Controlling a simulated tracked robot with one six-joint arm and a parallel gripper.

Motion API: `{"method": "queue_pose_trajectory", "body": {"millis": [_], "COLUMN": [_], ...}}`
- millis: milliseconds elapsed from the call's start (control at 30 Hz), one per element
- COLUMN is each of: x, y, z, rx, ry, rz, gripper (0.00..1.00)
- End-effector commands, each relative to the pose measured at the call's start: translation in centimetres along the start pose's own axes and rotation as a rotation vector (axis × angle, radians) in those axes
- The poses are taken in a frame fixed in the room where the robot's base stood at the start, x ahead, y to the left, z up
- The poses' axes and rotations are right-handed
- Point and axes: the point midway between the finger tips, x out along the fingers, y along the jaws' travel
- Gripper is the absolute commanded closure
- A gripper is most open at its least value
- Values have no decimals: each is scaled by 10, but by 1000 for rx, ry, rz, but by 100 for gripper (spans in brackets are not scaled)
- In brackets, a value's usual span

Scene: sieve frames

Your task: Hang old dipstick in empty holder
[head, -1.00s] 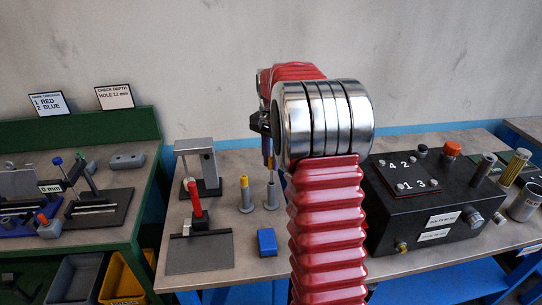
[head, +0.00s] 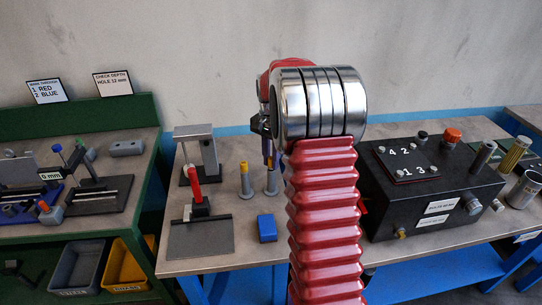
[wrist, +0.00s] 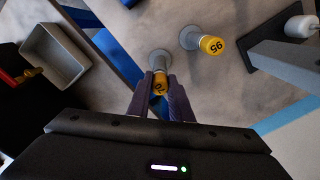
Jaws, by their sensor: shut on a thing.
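A yellow-topped dipstick (wrist: 160,84) is between the tips of my gripper (wrist: 160,88) in the wrist view, with part of a mark showing. My gripper is shut on it. A grey holder (wrist: 161,58) stands just beyond it; the same holder (head: 272,187) shows in the head view, below my gripper (head: 267,157). The dipstick's lower part lines up with the holder, but I cannot tell how deep it sits. A second yellow-topped dipstick (wrist: 211,45), marked 95, stands in another grey holder (wrist: 188,38); it also shows in the head view (head: 244,178).
A blue block (head: 267,228) lies in front of the holders. A grey stand (head: 194,150) and a red-handled fixture (head: 195,190) are to the left. A black box (head: 430,190) with numbered positions is to the right. My arm hides part of the bench.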

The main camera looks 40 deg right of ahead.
Motion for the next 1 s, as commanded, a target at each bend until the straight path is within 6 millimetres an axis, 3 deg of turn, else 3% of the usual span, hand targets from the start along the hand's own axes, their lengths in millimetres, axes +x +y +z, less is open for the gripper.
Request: {"method": "queue_pose_trajectory", "body": {"millis": [467,500,800,1000], "x": [5,5,5,5], "y": [0,0,0,0], "z": [1,1,0,1], "rx": [-1,-1,-1,-1], "ry": [0,0,0,0], "rz": [0,0,0,0], "gripper": [100,79,59,59]}}
